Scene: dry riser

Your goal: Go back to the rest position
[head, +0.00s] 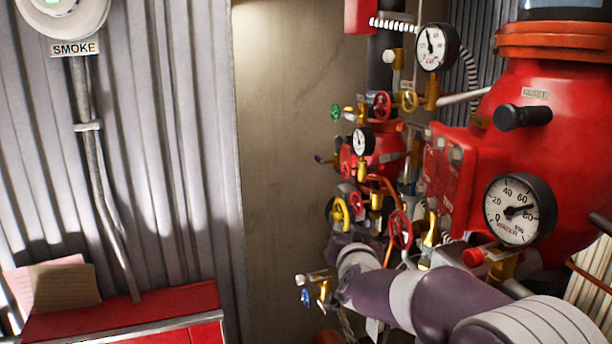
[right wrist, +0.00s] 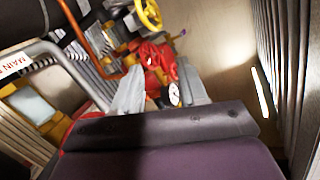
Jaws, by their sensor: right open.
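My right arm (head: 440,303), purple and white, reaches in from the lower right of the head view. Its far end lies in front of the lower pipework, below the yellow handwheel (head: 340,213); the fingertips are hard to make out there. In the right wrist view my right gripper (right wrist: 160,92) has its two grey fingers apart. I see nothing held between them. A red fitting (right wrist: 152,58) and a small gauge (right wrist: 173,93) show beyond and between the fingers. My left gripper is not in view.
A large red valve body (head: 570,110) with a pressure gauge (head: 519,210) stands right, close above my arm. Red handwheels (head: 400,229) and a small blue-handled valve (head: 307,297) are near the arm. A red cabinet (head: 130,305) is lower left. The bare wall (head: 285,150) is clear.

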